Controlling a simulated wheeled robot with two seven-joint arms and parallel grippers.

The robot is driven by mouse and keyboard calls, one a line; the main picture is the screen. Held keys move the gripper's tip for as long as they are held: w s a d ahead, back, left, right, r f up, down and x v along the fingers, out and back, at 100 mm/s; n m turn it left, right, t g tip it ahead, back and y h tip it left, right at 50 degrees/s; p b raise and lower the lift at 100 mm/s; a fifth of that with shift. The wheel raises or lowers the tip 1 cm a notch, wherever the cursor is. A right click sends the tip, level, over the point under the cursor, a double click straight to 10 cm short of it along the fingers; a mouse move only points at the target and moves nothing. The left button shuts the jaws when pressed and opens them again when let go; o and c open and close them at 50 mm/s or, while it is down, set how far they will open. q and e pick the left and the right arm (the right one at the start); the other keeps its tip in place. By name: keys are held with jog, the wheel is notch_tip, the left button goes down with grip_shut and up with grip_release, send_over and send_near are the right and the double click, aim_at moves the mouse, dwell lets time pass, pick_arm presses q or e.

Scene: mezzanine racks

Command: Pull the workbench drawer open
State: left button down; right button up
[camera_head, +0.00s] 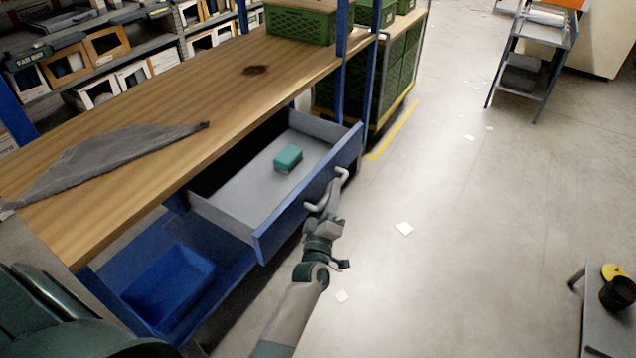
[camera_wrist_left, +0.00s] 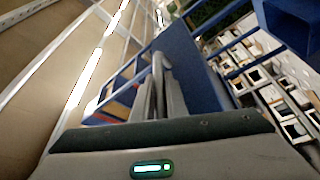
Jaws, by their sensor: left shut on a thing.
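The workbench (camera_head: 150,100) has a wooden top and blue posts. Its drawer (camera_head: 310,195) has a blue front and grey inside, and stands well out from under the top. A teal block (camera_head: 288,158) lies in the drawer. The drawer's light handle (camera_head: 341,173) is a bar on the front; it also shows in the left wrist view (camera_wrist_left: 158,68). My left gripper (camera_head: 327,208) is at the handle, its fingers (camera_wrist_left: 154,95) shut on the bar. The fingers partly hide the bar. My right gripper is not in view.
A grey cloth (camera_head: 105,160) lies on the bench top. A blue bin (camera_head: 168,287) sits below the drawer. Green crates (camera_head: 300,22) stand at the back. The floor right of the drawer is open, with scattered paper scraps. A small table (camera_head: 608,325) stands at lower right.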

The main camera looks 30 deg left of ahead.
pick_arm(q)
jog(key=shift+s+d, duration=0.15)
jog(key=shift+d, duration=1.1)
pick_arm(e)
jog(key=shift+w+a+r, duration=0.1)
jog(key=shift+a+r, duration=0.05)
pick_arm(q)
jog(key=c, duration=2)
grip_release()
jog(key=shift+c, duration=0.2)
jog(key=shift+s, duration=0.1)
